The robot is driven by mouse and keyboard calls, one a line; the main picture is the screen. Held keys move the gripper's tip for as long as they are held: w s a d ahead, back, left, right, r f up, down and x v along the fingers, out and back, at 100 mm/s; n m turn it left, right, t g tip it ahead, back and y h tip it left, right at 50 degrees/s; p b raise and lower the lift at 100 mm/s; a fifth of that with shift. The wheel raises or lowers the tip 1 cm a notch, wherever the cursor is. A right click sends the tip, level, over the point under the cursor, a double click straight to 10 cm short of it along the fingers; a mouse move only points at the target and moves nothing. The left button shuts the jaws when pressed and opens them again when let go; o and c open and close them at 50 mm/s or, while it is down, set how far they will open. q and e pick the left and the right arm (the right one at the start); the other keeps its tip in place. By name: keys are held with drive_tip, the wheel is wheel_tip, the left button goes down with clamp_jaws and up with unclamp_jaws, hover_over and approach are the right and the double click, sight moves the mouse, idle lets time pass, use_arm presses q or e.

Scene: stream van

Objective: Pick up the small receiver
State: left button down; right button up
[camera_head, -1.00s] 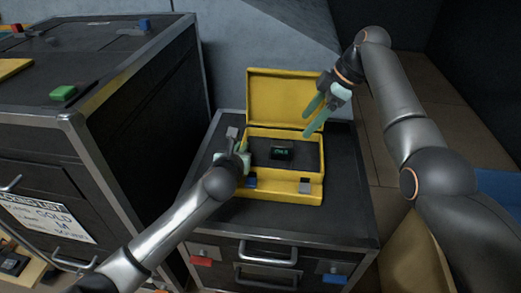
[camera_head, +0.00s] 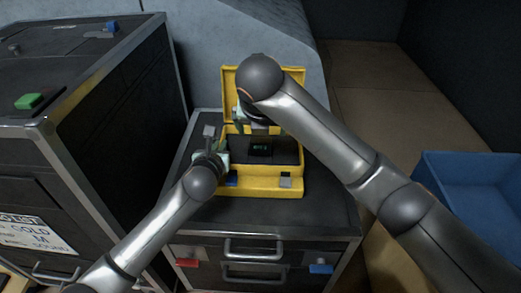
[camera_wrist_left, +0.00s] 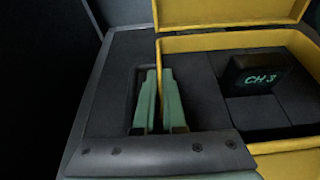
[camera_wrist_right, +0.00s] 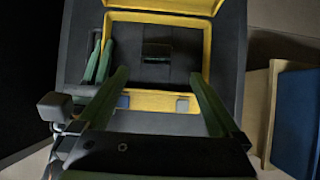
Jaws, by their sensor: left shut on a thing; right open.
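The small receiver is a dark box with green "CH 3" lettering (camera_head: 260,148). It sits in the grey foam of the open yellow case (camera_head: 262,188), and also shows in the left wrist view (camera_wrist_left: 262,74) and the right wrist view (camera_wrist_right: 157,51). My left gripper (camera_wrist_left: 160,72) is at the case's left side, its fingers close together and seemingly shut on the case's left wall. My right gripper (camera_wrist_right: 160,78) is open and empty, its fingers spread above the case with the receiver between them in view. In the head view my right arm mostly hides that gripper and part of the lid.
The case stands on a dark drawer cabinet (camera_head: 335,218) with red and blue tags. A taller dark cabinet (camera_head: 90,75) with a green block (camera_head: 29,101) stands at the left. A blue bin (camera_head: 480,185) is at the right. The cabinet top right of the case is clear.

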sight(261, 140)
drive_tip(key=x, duration=0.6)
drive_tip(key=shift+f, duration=0.1)
drive_tip(key=shift+w+a+x, duration=0.15)
drive_tip(key=shift+x, duration=1.2)
drive_tip(key=shift+w+a+x, duration=0.1)
drive_tip(key=shift+a+x, duration=0.1)
drive_tip(key=shift+x, duration=1.2)
drive_tip(key=shift+r, duration=0.2)
drive_tip(key=c, duration=1.4)
wheel_tip(261, 140, up, 10)
drive_tip(key=shift+r, duration=0.1)
drive_tip(key=shift+c, duration=0.2)
use_arm(q)
drive_tip(key=c, duration=0.9)
unclamp_jaws()
